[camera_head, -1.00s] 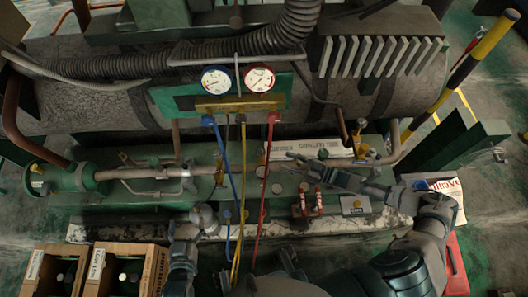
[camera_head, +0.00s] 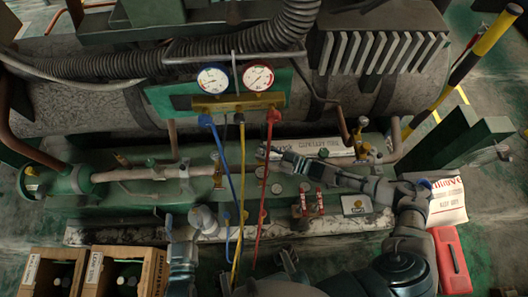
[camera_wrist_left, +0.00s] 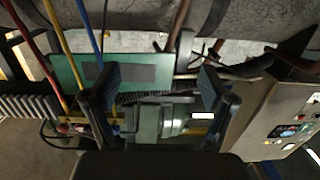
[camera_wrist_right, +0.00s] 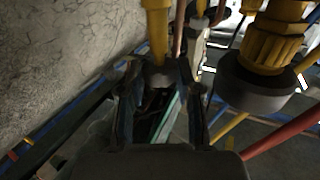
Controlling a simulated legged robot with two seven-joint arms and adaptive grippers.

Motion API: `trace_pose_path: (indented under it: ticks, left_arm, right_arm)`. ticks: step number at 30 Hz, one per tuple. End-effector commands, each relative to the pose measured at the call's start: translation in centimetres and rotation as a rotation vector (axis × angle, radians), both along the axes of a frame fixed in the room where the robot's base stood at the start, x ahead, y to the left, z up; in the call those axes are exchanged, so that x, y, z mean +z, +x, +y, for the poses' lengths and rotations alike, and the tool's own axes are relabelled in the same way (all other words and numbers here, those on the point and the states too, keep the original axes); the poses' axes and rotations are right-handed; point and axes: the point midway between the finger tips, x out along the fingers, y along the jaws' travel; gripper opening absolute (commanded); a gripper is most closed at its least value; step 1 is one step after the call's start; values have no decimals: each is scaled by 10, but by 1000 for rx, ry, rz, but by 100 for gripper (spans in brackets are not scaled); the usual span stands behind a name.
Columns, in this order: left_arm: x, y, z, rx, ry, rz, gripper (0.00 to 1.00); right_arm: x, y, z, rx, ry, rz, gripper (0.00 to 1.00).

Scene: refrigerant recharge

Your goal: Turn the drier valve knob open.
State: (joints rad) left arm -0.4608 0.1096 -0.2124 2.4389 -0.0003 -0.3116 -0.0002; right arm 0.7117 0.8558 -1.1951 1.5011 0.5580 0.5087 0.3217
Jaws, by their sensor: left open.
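A brass valve (camera_head: 217,171) stands on the pale pipe running from the green cylinder at the left; which part is the drier valve knob I cannot tell for sure. My right gripper (camera_head: 268,153) points left behind the red hose, apart from that valve. In the right wrist view, its fingers (camera_wrist_right: 158,88) are apart. A yellow stem with a small grey end (camera_wrist_right: 159,75) shows between or beyond them, contact unclear. A larger brass fitting with a grey round knob (camera_wrist_right: 255,84) lies to their right. My left gripper (camera_wrist_left: 160,88) is open and empty; its fingers are hard to make out in the head view.
Blue, yellow and red hoses (camera_head: 268,165) hang from the gauge manifold (camera_head: 238,104) close to my right gripper. Small red valves (camera_head: 311,203) stand on the green base. Wooden crates (camera_head: 88,250) with bottles sit at the front left. A red case (camera_head: 452,262) lies at the right.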

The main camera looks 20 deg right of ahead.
Motion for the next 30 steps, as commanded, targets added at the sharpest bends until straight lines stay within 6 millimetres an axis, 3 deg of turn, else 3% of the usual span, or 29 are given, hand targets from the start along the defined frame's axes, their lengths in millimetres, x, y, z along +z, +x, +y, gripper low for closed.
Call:
trace_pose_path:
  ticks: [2, 7, 11, 21, 27, 30]
  left_arm:
    - [0, 0, 0, 0, 0, 0, 84]
    - [0, 0, 0, 0, 3, 13, 84]
    - [-16, -9, 5, 3, 41, 141, 84]
    - [-72, -63, 31, 18, 167, 617, 84]
    - [-89, -93, 41, 25, 209, 796, 84]
    - [-92, -98, 43, 25, 216, 825, 84]
  right_arm:
    - [0, 1, -1, -2, -1, 1, 0]
    - [1, 1, -1, -9, -1, 1, 0]
    - [5, 1, 1, -43, 2, -3, 0]
    - [7, 1, 3, -183, 5, -5, 0]
    - [4, 1, 1, -233, 0, -2, 0]
    - [2, 0, 1, -240, 0, -1, 0]
